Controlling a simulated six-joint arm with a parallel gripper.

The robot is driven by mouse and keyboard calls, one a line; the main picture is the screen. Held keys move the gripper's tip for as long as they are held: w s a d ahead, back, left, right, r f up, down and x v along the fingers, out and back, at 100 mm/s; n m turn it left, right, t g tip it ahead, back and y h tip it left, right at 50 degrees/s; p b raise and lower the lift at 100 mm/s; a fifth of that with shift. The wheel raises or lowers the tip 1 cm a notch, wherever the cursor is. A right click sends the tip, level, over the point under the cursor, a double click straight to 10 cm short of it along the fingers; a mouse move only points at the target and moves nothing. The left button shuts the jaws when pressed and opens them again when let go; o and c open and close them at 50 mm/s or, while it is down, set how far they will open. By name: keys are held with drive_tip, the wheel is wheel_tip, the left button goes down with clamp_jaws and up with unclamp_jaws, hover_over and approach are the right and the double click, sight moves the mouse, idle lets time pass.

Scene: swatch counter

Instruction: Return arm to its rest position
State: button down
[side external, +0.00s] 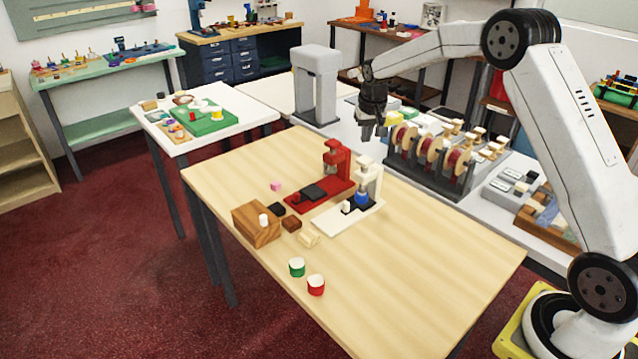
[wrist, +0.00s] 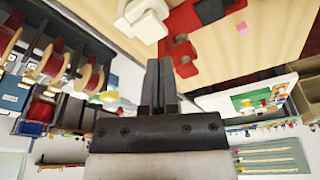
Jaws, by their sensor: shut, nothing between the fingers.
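My gripper (side external: 374,130) is shut and empty. It hangs in the air above the far end of the wooden table (side external: 440,262), left of the rack of spools. In the wrist view my gripper (wrist: 160,62) shows its two dark fingers together with nothing between them. My arm is raised and reaches in from the right side of the side view. A red stand (side external: 325,188) and a white stand (side external: 357,207) are on the table below the gripper, apart from it.
A rack of spools (side external: 428,167) stands close to the right of the gripper. A grey column-like machine (side external: 316,85) is behind it. The table's right part is clear.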

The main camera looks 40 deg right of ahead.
drive_tip(key=s+a+f+n, duration=0.1)
drive_tip(key=s+a, duration=0.4)
drive_tip(key=s, duration=0.4)
drive_tip(key=s+a+f+n, duration=0.1)
drive_tip(key=s+a+n, duration=0.1)
drive_tip(key=s+a, duration=0.4)
drive_tip(key=s+a+f+n+y, duration=0.1)
drive_tip(key=s+a, duration=0.4)
drive_tip(key=s, duration=0.8)
drive_tip(key=shift+a+n, duration=0.35)
drive_tip(key=shift+n, duration=0.35)
